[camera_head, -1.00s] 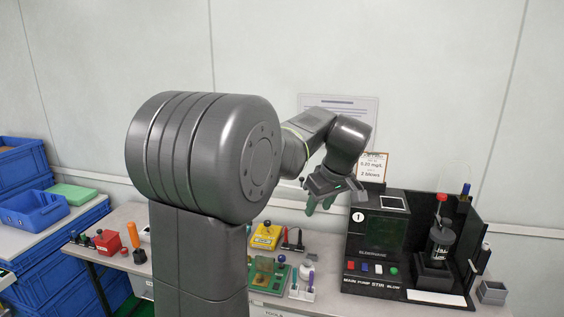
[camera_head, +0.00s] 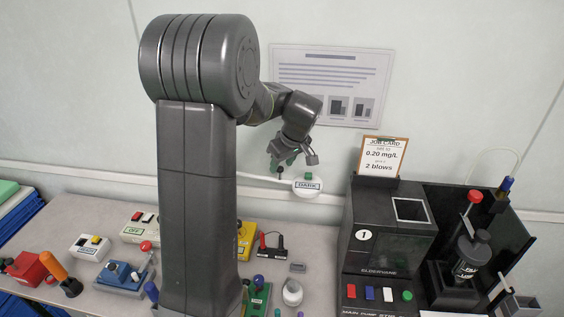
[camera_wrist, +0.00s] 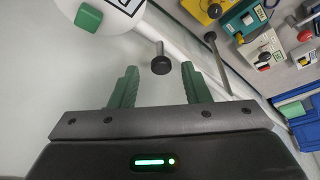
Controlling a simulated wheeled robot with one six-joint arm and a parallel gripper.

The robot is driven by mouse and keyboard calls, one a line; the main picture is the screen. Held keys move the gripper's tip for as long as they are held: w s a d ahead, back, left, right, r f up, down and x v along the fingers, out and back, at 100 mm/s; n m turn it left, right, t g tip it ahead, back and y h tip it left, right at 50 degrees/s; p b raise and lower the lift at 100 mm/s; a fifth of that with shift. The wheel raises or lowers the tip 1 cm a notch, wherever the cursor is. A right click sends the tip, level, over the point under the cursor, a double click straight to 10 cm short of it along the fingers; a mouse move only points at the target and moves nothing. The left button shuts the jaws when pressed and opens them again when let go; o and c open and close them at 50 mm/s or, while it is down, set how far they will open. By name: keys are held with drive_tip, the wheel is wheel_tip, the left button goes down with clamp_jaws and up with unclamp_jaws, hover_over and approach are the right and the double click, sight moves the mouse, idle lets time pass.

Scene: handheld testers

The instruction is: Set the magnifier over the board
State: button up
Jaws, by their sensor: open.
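A white round head labelled DARK (camera_head: 307,188), which looks like the magnifier, hangs by the wall on a pale arm. It has a green block on it and shows partly at the top left of the wrist view (camera_wrist: 110,10). A dark knob on a short stem (camera_wrist: 160,66) sticks out beside it. My gripper (camera_head: 287,163) is open and empty just above and left of the head; in the wrist view the knob appears between its green fingers (camera_wrist: 158,82). A green base on the table (camera_head: 258,299) may be the board; my arm column partly hides it.
Several coloured boxes fill the left side.

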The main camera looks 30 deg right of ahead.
drive_tip(key=shift+w+a+f, duration=0.1)
drive_tip(key=shift+f, duration=0.2)
drive_tip(key=shift+c, duration=0.4)
